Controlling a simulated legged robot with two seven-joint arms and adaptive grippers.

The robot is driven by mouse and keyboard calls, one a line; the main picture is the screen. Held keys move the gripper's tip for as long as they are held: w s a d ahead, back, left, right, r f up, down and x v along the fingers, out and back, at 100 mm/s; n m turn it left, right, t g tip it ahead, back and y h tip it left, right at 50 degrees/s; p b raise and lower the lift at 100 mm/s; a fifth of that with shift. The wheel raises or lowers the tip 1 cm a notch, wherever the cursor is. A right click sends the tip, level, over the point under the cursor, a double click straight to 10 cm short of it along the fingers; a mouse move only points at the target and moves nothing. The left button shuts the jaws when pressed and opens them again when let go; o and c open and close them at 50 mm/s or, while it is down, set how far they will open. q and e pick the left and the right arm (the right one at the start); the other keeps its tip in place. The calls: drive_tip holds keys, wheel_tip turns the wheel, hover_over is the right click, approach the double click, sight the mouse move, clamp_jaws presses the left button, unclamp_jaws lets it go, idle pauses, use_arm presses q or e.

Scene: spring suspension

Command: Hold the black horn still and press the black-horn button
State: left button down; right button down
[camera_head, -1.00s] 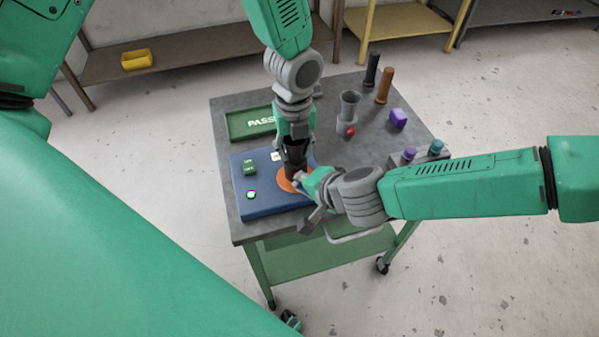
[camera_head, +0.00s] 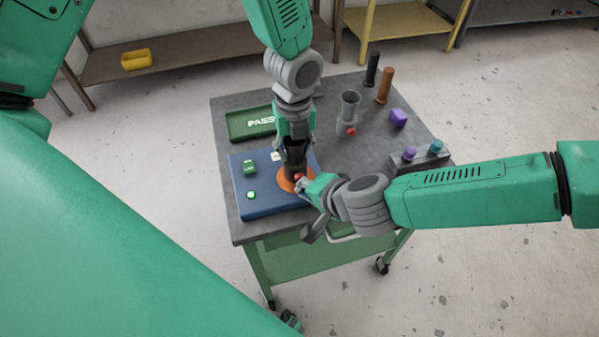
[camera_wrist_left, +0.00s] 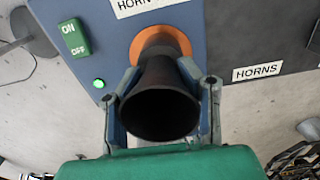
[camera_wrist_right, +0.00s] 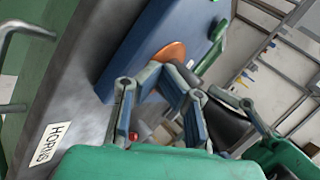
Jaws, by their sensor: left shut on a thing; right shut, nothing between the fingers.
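The black horn (camera_head: 294,158) stands on the orange disc (camera_head: 283,183) of the blue box (camera_head: 266,206). My left gripper (camera_head: 295,140) is shut around the horn from above; the left wrist view shows a finger on each side of the horn (camera_wrist_left: 160,110) and its open mouth facing the camera. A red button (camera_head: 299,177) shows low on the horn's near side. My right gripper (camera_head: 304,184) is shut and empty, its tips close beside the button; I cannot tell whether they touch. In the right wrist view the horn (camera_wrist_right: 222,128) is beside its fingers (camera_wrist_right: 162,70).
The blue box also has a green ON/OFF switch (camera_wrist_left: 73,37) and a lit green lamp (camera_wrist_left: 99,83). A green PASS tray (camera_head: 247,123) lies behind it. A grey horn (camera_head: 349,104), a purple block (camera_head: 398,118) and black and brown cylinders stand on the table's right half.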

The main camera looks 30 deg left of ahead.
drive_tip(key=s+d, duration=0.1)
drive_tip(key=d, duration=0.1)
drive_tip(key=s+d, duration=0.1)
drive_tip(key=s, duration=0.1)
drive_tip(key=shift+s+d+r, duration=0.1)
drive_tip(key=shift+s+d, duration=0.1)
drive_tip(key=shift+d, duration=0.2)
idle(0.5)
use_arm(q)
drive_tip(key=c, duration=1)
unclamp_jaws()
drive_tip(key=shift+r, duration=0.1)
